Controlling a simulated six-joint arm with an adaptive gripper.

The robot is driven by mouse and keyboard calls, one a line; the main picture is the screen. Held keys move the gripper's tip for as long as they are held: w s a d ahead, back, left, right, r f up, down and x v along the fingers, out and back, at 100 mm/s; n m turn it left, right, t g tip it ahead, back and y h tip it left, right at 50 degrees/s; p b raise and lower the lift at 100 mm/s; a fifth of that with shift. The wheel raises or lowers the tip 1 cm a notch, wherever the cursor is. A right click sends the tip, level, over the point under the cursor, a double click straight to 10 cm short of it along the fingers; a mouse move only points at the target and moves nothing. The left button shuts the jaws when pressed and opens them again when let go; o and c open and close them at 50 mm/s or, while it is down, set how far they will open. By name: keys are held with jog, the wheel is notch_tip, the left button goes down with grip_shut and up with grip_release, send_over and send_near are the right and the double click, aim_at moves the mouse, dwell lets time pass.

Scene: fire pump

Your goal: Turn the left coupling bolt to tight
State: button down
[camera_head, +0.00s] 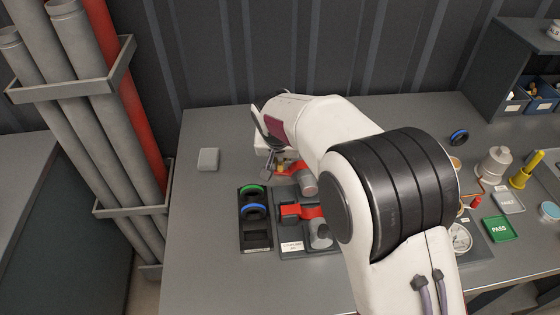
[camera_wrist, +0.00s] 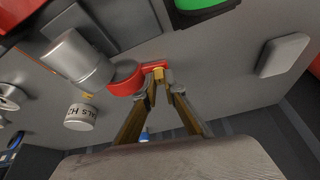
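A red coupling (camera_wrist: 125,78) with a red arm fits around a grey metal cylinder (camera_wrist: 78,60) in the wrist view. A small brass-coloured bolt (camera_wrist: 158,73) stands at the end of that arm. My gripper (camera_wrist: 160,82) has its two fingertips close on either side of the bolt; whether they touch it is unclear. In the head view my gripper (camera_head: 272,168) is over the rear left of the coupling jig (camera_head: 292,247), and my arm hides part of the jig. A second red coupling (camera_head: 302,211) lies nearer the front. Which way the bolt is turned does not show.
A black tray (camera_head: 256,237) with a green ring (camera_head: 251,189) and a blue ring (camera_head: 254,211) stands left of the jig. A grey block (camera_head: 208,159) lies farther left. The right side holds gauges, a green PASS tray (camera_head: 499,229) and bins. The table's left front is clear.

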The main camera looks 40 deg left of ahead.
jog(key=shift+m, duration=0.6)
jog(key=shift+a+m+t+h, duration=0.1)
jog(key=shift+m+t+h, duration=0.3)
jog(key=shift+m, duration=0.75)
jog(key=shift+a+m+t+h, duration=0.1)
jog(key=shift+m+h, duration=0.5)
jog(key=shift+m, duration=0.55)
jog(key=c, duration=2.4)
grip_release()
jog(key=shift+d+n, duration=0.1)
jog(key=shift+n, duration=0.3)
jog(key=shift+d+n+g+y, duration=0.15)
jog(key=shift+n+y, duration=0.3)
jog(key=shift+n, duration=0.55)
jog(key=shift+a+n+g+y, duration=0.1)
jog(key=shift+n+g+y, duration=0.25)
jog(key=shift+n, duration=0.65)
